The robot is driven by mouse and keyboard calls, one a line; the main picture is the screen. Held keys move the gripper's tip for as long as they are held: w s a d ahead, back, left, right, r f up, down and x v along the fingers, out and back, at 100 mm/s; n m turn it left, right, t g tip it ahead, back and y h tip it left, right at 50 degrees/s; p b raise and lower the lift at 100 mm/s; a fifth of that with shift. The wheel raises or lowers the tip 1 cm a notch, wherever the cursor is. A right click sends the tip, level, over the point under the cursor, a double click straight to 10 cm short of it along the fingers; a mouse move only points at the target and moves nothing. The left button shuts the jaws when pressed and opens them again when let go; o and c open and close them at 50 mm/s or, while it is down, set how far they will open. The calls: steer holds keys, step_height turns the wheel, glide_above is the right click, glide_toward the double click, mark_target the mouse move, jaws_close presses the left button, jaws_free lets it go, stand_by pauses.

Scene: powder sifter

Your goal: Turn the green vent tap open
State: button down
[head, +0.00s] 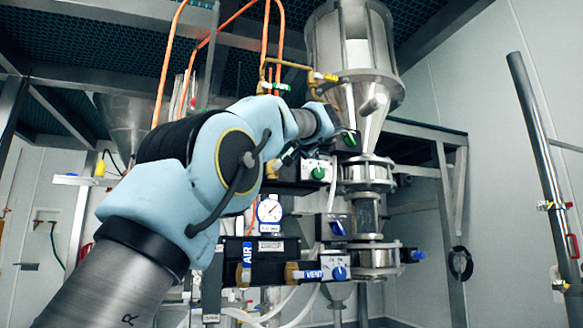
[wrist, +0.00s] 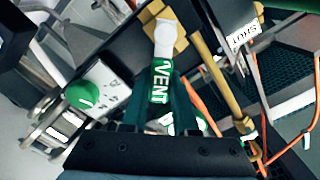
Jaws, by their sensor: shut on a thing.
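The green vent tap (wrist: 160,82) shows in the wrist view as a green lever lettered "VENT". Its pale neck runs up to a brass fitting (wrist: 180,35) on a dark block. My gripper (wrist: 161,75) has its two dark fingers on either side of the green lever and is shut on it. In the head view my arm reaches up and right to the panel. My fingers and the green vent tap are mostly hidden there behind the arm and wrist.
A green round knob (wrist: 82,96) on a white box sits left of the fingers; a brass pipe (wrist: 222,80) runs close on their right. In the head view, a blue AIR tap (head: 247,256) and blue VENT tap (head: 313,274) are lower down. A steel hopper (head: 365,100) stands right.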

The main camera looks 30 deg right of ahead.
mark_target(277, 161)
steer(key=n+b, duration=0.1)
steer(key=n, duration=0.1)
steer(key=a+n, duration=0.1)
steer(key=shift+w+a+r+n+b, duration=0.1)
steer(key=shift+a+r+n+b, duration=0.1)
steer(key=shift+r+n+b, duration=0.15)
steer(key=shift+w+a+r+n+b, duration=0.15)
steer(key=shift+a+n+b, duration=0.4)
steer(key=shift+n, duration=0.7)
steer(key=shift+a+r+n+b, duration=0.1)
steer(key=shift+a+n+b, duration=0.4)
steer(key=shift+n, duration=0.7)
steer(key=c, duration=0.7)
jaws_free()
steer(key=s+b, duration=0.1)
steer(key=s, duration=0.2)
steer(key=s+a+b, duration=0.1)
steer(key=s+b, duration=0.1)
steer(key=s, duration=0.2)
steer(key=s+b, duration=0.1)
steer(key=s, duration=0.2)
steer(key=shift+s+a+b, duration=0.25)
steer(key=shift+s+b, duration=0.05)
steer(key=shift+s, duration=0.05)
